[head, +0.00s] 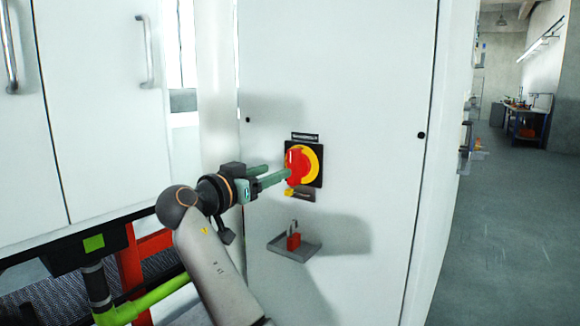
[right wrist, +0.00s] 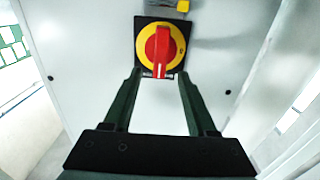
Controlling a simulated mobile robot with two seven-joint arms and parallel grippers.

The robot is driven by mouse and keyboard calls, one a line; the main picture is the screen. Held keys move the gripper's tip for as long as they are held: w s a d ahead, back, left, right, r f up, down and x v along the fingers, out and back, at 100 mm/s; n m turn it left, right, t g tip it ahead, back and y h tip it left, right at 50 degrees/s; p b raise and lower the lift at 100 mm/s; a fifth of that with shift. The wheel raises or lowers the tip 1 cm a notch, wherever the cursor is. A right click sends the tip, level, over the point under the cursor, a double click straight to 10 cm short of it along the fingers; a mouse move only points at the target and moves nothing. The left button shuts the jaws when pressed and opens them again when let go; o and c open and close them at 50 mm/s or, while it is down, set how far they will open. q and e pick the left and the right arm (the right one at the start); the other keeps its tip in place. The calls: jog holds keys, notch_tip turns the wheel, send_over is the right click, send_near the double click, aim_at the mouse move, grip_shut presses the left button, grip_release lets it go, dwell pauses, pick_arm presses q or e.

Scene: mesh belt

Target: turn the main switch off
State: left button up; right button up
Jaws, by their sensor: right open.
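The main switch is a red rotary handle (head: 293,167) on a yellow disc (head: 312,160) and a black square plate, fixed to the white cabinet door. In the right wrist view the red handle (right wrist: 162,50) stands upright in the picture across the yellow disc (right wrist: 146,49). My right gripper (head: 278,171) is open in front of the switch. In the right wrist view its two fingertips (right wrist: 159,73) are on either side of the handle's lower end, with gaps; contact cannot be told. My left gripper is not in view.
A yellow tab (head: 289,192) sits just below the switch. A red padlock (head: 293,237) stands on a small grey shelf (head: 281,249) lower on the door. A green-and-red frame (head: 134,262) is at lower left. Open floor (head: 505,240) lies right of the cabinet.

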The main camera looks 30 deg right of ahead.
aim_at(290, 165)
jog(key=x, duration=0.7)
jog(key=shift+d, duration=0.15)
grip_shut()
dwell(0.3)
